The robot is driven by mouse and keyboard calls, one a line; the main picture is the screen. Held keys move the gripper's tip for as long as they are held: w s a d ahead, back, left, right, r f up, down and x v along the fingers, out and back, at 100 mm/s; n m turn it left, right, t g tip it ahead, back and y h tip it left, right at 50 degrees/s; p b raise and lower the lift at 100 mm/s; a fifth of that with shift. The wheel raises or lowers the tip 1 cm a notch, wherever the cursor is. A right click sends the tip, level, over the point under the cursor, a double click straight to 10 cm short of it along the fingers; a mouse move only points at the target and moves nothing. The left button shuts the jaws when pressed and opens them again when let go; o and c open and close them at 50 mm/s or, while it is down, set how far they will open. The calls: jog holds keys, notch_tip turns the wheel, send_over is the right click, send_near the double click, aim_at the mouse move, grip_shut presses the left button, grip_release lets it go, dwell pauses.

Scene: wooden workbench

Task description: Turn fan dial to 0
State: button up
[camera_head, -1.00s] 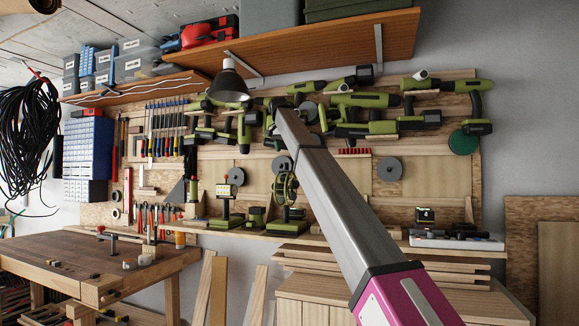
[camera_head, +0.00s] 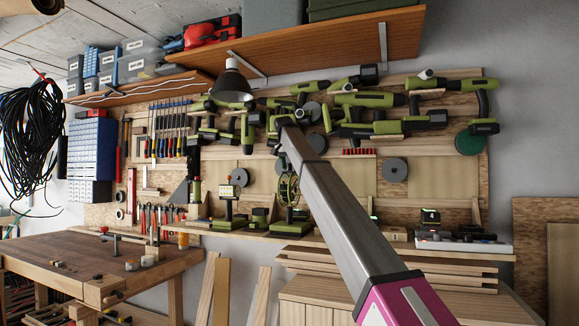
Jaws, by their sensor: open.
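A green round-caged fan (camera_head: 289,190) stands upright on the wall ledge, close to the left edge of my arm, which covers part of the area beside it. Its dark green base (camera_head: 290,229) sits on the ledge. I cannot make out the fan's dial or its setting. My grey arm reaches from the lower right up to the tool wall, its far end in front of green power tools above the fan. My gripper cannot be made out beyond the arm's end.
A small lit display (camera_head: 430,217), seeming to read 4, stands by a white power strip (camera_head: 462,244) on the ledge's right. A black lamp (camera_head: 232,83) hangs above left of my arm's end. A wooden workbench (camera_head: 75,255) is at left. Drawers (camera_head: 315,290) stand below the ledge.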

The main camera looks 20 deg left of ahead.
jog(key=shift+w+f, duration=0.1)
jog(key=shift+f, duration=0.2)
grip_shut()
jog(key=shift+n, duration=0.4)
jog(key=n+y, duration=0.1)
jog(key=n, duration=0.2)
jog(key=shift+n+y, duration=0.4)
jog(key=n+y, duration=0.1)
jog(key=n, duration=0.1)
jog(key=n+g+y, duration=0.1)
jog(key=n, duration=0.2)
jog(key=shift+r+n, duration=0.1)
jog(key=shift+n, duration=0.2)
jog(key=n+g, duration=0.2)
jog(key=n, duration=0.3)
jog(key=shift+y, duration=0.4)
jog(key=shift+n+g, duration=1)
jog(key=shift+n, duration=1.4)
